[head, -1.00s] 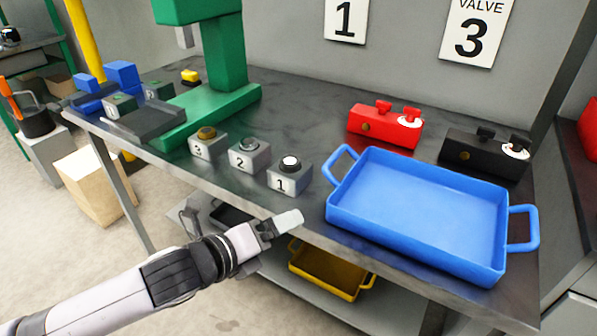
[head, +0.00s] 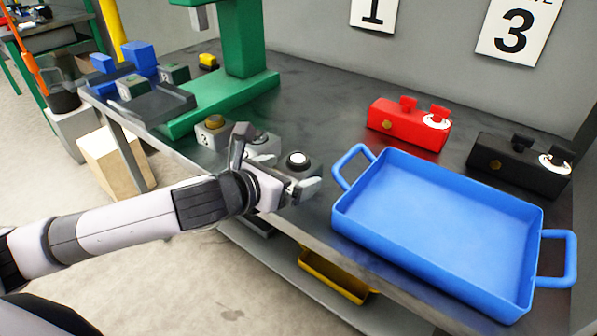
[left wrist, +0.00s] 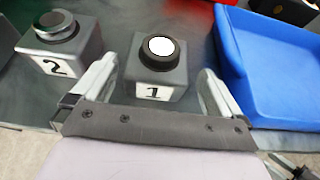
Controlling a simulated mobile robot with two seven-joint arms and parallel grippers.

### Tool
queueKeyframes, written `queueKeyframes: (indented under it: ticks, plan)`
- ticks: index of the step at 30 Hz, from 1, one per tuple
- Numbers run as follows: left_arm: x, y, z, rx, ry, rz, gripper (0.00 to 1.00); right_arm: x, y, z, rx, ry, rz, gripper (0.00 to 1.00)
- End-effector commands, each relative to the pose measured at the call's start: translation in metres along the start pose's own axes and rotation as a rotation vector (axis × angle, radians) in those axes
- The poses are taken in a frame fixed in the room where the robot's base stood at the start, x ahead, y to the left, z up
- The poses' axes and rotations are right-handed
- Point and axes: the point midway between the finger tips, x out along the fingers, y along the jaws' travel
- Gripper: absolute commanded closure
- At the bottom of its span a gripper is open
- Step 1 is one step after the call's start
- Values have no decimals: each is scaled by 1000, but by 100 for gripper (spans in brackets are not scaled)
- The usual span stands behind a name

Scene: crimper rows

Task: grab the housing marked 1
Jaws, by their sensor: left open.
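The housing marked 1 (left wrist: 157,80) is a grey block with a black ring and white button on top. It stands upright on the dark bench. In the left wrist view it sits between the two open fingers of my left gripper (left wrist: 158,88), with a gap on each side. In the head view the housing (head: 298,165) is partly hidden behind my left gripper (head: 290,190). My left gripper is open and empty. My right gripper is not in view.
Housing 2 (left wrist: 62,50) stands to the left and housing 3 (head: 211,131) beyond it. A blue tray (head: 345,215) lies close on the right. A green press (head: 243,60) stands behind on the left. Red (head: 405,124) and black (head: 515,165) valve blocks stand at the back.

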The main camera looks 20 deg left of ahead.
Motion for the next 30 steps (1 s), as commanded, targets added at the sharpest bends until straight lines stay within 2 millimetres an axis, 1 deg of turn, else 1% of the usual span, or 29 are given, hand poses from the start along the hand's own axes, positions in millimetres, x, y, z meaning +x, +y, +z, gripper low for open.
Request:
queueKeyframes:
  ticks: [3, 6, 9, 12, 18, 19, 20, 21, 23, 24, 26, 27, 30]
  plan:
    - [16, 3, 4, -3, -2, 1, 0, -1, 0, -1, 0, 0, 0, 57]
    - [28, 3, 4, -2, -2, -1, 0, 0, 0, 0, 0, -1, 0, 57]
    - [35, 3, 3, -2, -1, 0, 0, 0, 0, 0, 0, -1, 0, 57]
    - [38, 3, 3, -1, -1, -1, 0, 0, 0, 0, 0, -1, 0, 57]
    - [38, 3, 3, 0, -1, -1, 0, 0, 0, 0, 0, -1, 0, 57]
    - [38, 3, 3, 0, -1, -1, 6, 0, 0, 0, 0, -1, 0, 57]
    - [38, 3, 3, 0, -1, -1, 16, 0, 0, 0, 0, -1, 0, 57]
    - [38, 3, 3, 0, -1, 0, 29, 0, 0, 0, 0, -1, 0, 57]
    - [38, 3, 3, 0, -1, 0, 49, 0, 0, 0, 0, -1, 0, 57]
    - [38, 3, 3, 0, -1, 0, 62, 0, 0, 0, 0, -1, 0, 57]
    - [38, 3, 3, 0, -1, 0, 80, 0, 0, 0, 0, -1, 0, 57]
    - [38, 3, 6, 0, -8, -1, 80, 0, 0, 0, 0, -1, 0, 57]
    - [38, 3, 6, 0, -8, -1, 80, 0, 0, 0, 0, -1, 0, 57]
